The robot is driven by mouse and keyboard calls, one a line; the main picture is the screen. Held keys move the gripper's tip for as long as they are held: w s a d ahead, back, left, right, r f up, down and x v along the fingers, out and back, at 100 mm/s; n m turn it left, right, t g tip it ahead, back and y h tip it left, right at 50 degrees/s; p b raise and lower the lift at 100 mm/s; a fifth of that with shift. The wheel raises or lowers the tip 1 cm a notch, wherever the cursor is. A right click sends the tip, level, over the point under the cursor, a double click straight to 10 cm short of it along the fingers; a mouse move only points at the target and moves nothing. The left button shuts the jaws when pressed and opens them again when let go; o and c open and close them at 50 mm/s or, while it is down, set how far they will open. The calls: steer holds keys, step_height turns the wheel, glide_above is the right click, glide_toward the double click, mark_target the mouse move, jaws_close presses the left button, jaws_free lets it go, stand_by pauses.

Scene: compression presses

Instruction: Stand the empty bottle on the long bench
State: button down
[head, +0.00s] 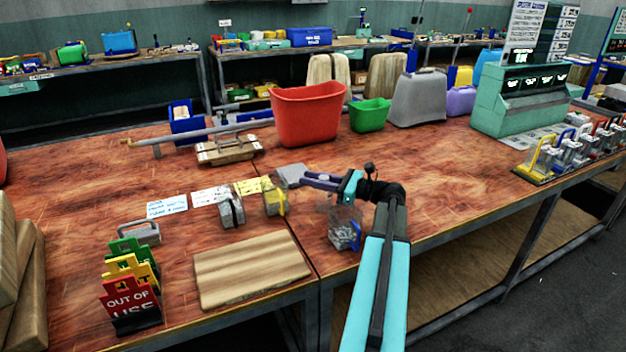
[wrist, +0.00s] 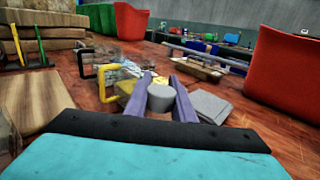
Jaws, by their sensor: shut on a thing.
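My gripper (head: 308,180) reaches left over the long wooden bench (head: 430,205) in the head view, with its purple fingers pointing left. In the wrist view the fingers (wrist: 161,92) are closed on a grey, round, cap-like thing (wrist: 161,98). I take this for the empty bottle; its body is mostly hidden, and I cannot tell whether its base touches the bench.
A grey flat block (head: 291,171) lies just beyond the fingertips. A wooden board (head: 250,268) and an out-of-use sign (head: 131,303) are at the front left. A red bin (head: 307,115), green bin (head: 370,115) and teal console (head: 518,100) stand farther back. Bench right of centre is clear.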

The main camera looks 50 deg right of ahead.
steer(key=shift+f, duration=0.15)
steer(key=c, duration=1.5)
jaws_free()
steer(key=v, duration=1.2)
steer(key=shift+r, duration=0.25)
